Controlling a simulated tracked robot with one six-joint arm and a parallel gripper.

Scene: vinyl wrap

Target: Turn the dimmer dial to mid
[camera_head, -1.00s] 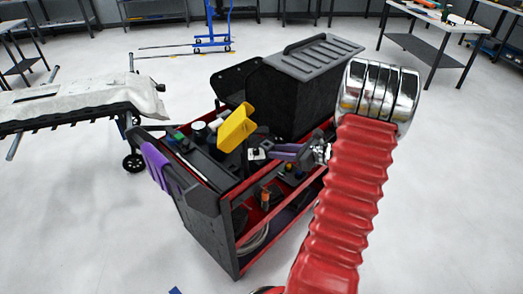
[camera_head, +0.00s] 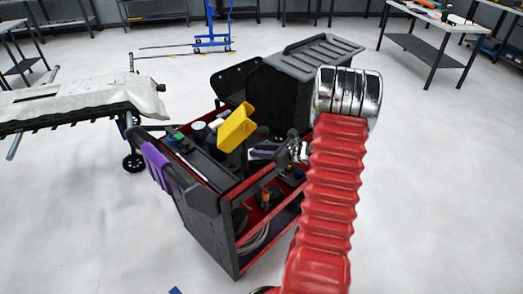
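My gripper (camera_head: 284,152) is a small dark shape at the end of my red ribbed arm, over the right part of the tool cart. Its fingers are too small and dark to tell whether they are open or shut. A purple and pale item (camera_head: 264,150) shows just left of it; I cannot tell whether they touch. I cannot make out the dimmer dial among the small dark things on the cart. My arm hides the cart's right end.
The black and red cart (camera_head: 215,240) holds a yellow piece (camera_head: 236,128), a large black bin (camera_head: 288,95) and several small items. A covered stand (camera_head: 75,100) is at left. A workbench (camera_head: 440,35) stands at back right.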

